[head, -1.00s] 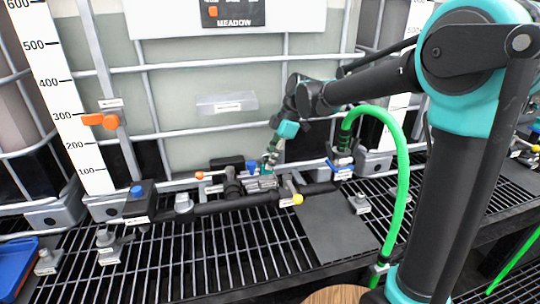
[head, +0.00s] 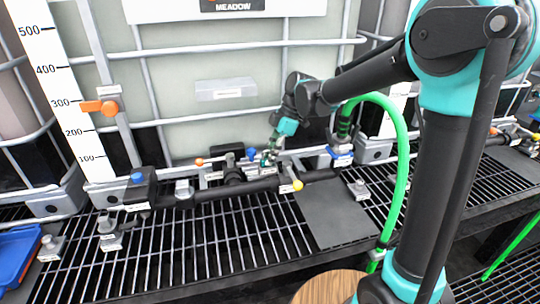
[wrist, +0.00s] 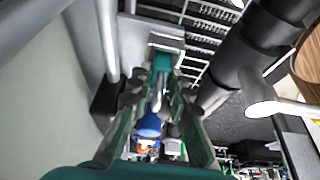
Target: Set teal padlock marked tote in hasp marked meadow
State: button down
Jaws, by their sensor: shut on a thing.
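My gripper (head: 269,157) is low at the front of the tank, behind the black horizontal pipe. In the wrist view its two green fingers (wrist: 158,95) are closed around a small teal thing (wrist: 162,62), which seems to be the teal padlock. Its marking cannot be read. A pale grey bracket (wrist: 166,42) with a light plate is just past the fingertips; it may be a hasp, but I cannot read its label or tell whether the padlock touches it. The MEADOW sign (head: 233,7) is on the tank above.
The black pipe (head: 235,189) with a yellow-tipped handle (head: 297,185) runs in front of my gripper. An orange-tipped handle (head: 199,162) and a blue knob (head: 251,153) are to its left. A green hose (head: 403,170) arches at right.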

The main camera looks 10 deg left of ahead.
jog(key=c, duration=1.3)
grip_release()
jog(key=shift+c, duration=0.2)
jog(key=v, duration=1.2)
jog(key=shift+a, duration=0.1)
